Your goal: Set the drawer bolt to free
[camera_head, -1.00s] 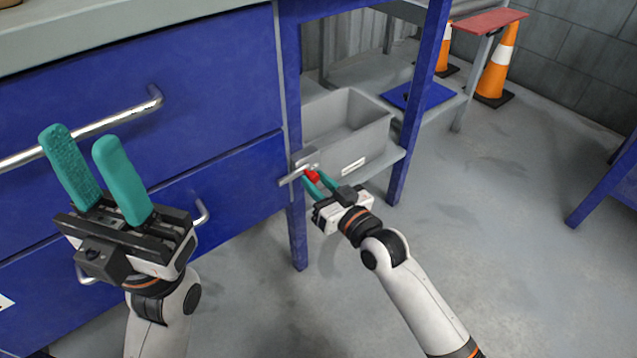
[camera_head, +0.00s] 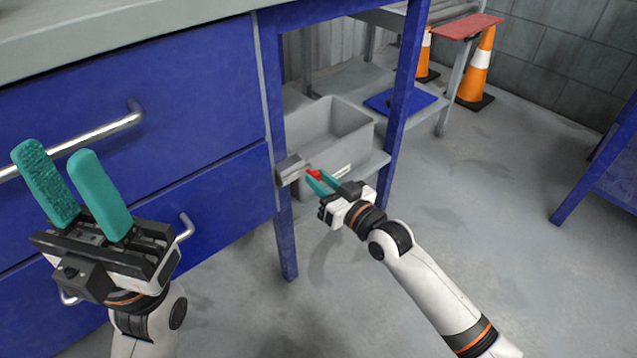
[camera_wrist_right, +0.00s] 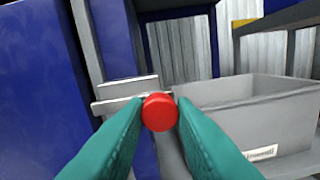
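The drawer bolt (camera_head: 290,169) is a grey metal bracket and bar on the blue post at the right edge of the lower drawer (camera_head: 225,195). Its round red knob (camera_head: 314,174) is at the right end. In the right wrist view, the bar (camera_wrist_right: 110,105) lies level and its left end sticks out slightly past the bracket, beside the drawer edge. My right gripper (camera_head: 318,181) has its teal fingers around the red knob (camera_wrist_right: 160,112), one on each side. My left gripper (camera_head: 60,170) is open, empty and raised in front of the drawers.
A grey bin (camera_head: 335,135) stands on the shelf right of the post. Metal handles (camera_head: 85,143) stick out from the drawer fronts. Another blue post (camera_head: 400,100) stands beyond the bin. Orange cones (camera_head: 478,65) are at the back.

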